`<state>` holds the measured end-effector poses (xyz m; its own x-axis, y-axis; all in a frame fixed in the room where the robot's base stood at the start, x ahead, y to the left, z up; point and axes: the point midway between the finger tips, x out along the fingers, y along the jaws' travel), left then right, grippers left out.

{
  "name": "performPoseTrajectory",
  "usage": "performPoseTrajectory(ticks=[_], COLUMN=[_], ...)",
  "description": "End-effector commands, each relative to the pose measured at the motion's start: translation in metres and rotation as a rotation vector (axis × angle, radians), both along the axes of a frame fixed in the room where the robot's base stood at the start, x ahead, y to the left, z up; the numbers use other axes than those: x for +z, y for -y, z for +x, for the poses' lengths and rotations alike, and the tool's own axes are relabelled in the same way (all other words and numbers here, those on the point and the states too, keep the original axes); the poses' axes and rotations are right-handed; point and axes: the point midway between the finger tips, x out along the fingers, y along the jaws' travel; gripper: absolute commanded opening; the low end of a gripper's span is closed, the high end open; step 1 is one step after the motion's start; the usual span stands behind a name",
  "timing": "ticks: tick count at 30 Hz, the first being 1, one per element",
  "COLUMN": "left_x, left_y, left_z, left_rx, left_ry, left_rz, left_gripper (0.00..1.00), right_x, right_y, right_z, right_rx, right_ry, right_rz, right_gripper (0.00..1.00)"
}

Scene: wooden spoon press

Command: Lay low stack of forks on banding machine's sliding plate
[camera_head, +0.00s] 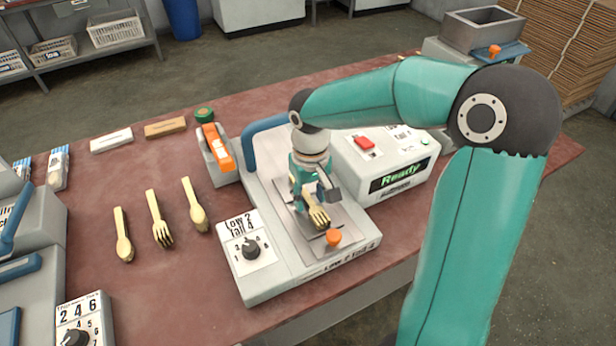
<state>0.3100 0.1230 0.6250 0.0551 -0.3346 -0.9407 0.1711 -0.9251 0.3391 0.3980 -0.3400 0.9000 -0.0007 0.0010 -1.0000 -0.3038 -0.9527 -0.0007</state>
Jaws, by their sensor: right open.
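The banding machine (285,272) stands near the table's front edge, with a dial panel marked "Low 2 Tall 4". Its grey metal sliding plate (348,222) has an orange knob (333,237) at the near end. A low stack of forks (319,217) is at the plate, tines toward the front, seemingly lying on it; whether it touches fully is hard to tell. My right gripper (318,194) points down over the plate and is open around or just above the forks' rear part. The gripper hides their handles. My left gripper is out of view.
A loose spoon (123,236), fork (160,220) and another spoon (194,207) lie left of the machine. An orange-topped device (217,150) stands behind them. A box reading "Ready" (392,178) adjoins the machine's right. Another dial machine (84,318) is at front left.

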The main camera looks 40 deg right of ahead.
Motion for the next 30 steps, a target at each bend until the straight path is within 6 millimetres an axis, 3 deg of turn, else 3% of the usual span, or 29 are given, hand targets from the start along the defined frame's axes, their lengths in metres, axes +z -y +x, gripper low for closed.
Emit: performPoseTrajectory(ticks=[16, 21, 30], left_x=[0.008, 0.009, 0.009], left_y=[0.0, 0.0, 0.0], left_z=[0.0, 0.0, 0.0], left_rx=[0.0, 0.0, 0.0], left_ry=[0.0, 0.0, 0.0], left_rz=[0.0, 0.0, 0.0], left_gripper=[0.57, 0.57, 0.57], right_x=[0.099, 0.113, 0.115], right_y=[0.0, 0.0, 0.0], right_z=[0.001, 0.0, 0.0], right_rx=[0.001, 0.0, 0.0], right_ry=[0.003, 0.001, 0.0], right_rz=[0.0, 0.001, 0.001], right_gripper=[0.42, 0.42, 0.42])
